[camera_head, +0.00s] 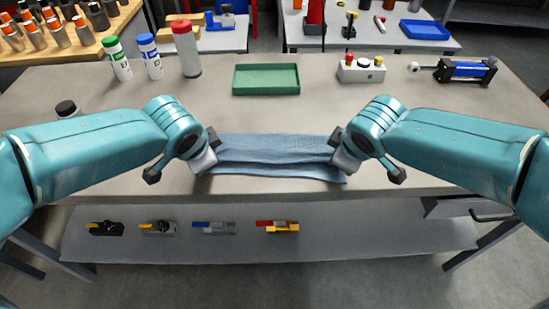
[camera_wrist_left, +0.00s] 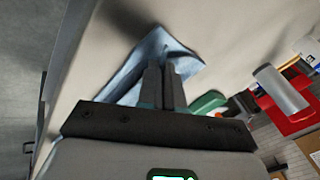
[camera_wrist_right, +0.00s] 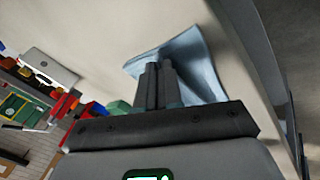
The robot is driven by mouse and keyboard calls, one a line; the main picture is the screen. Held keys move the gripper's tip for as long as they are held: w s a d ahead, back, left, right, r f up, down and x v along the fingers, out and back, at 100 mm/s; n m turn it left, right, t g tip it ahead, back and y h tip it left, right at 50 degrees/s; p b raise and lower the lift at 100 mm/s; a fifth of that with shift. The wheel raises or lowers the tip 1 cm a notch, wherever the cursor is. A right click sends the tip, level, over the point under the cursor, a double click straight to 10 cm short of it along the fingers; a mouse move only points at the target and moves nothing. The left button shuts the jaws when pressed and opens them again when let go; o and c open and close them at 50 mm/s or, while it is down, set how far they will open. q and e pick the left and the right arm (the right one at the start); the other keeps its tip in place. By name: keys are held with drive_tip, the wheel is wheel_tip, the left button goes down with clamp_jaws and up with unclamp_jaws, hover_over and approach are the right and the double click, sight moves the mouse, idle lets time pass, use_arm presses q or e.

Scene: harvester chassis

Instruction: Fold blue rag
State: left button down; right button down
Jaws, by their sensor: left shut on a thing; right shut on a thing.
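The blue rag (camera_head: 270,155) lies near the front edge of the workbench in the head view, as a wide strip with long creases between my two grippers. My left gripper (camera_head: 206,160) is shut on the rag's left end. In the left wrist view the rag (camera_wrist_left: 142,62) spreads around the closed fingers (camera_wrist_left: 163,72). My right gripper (camera_head: 340,160) is shut on the rag's right end. In the right wrist view the rag (camera_wrist_right: 200,65) shows beside and behind the closed fingers (camera_wrist_right: 157,72). The cloth inside the fingers is hidden.
On the workbench (camera_head: 440,130), a green tray (camera_head: 266,80) stands behind the rag. Several bottles (camera_head: 187,50) stand at the back left. A button box (camera_head: 361,69) and a blue cylinder (camera_head: 466,71) sit at the back right. A lower shelf (camera_head: 350,235) holds several small valves.

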use_arm(q)
drive_tip(key=shift+a, duration=0.1)
use_arm(e)
drive_tip(key=shift+d, duration=0.15)
use_arm(q)
drive_tip(key=c, duration=1.7)
unclamp_jaws()
drive_tip(key=shift+w, duration=0.1)
use_arm(e)
drive_tip(key=c, duration=1.7)
unclamp_jaws()
drive_tip(key=shift+w, duration=0.1)
use_arm(q)
drive_tip(key=o, duration=0.7)
use_arm(e)
drive_tip(key=o, duration=0.7)
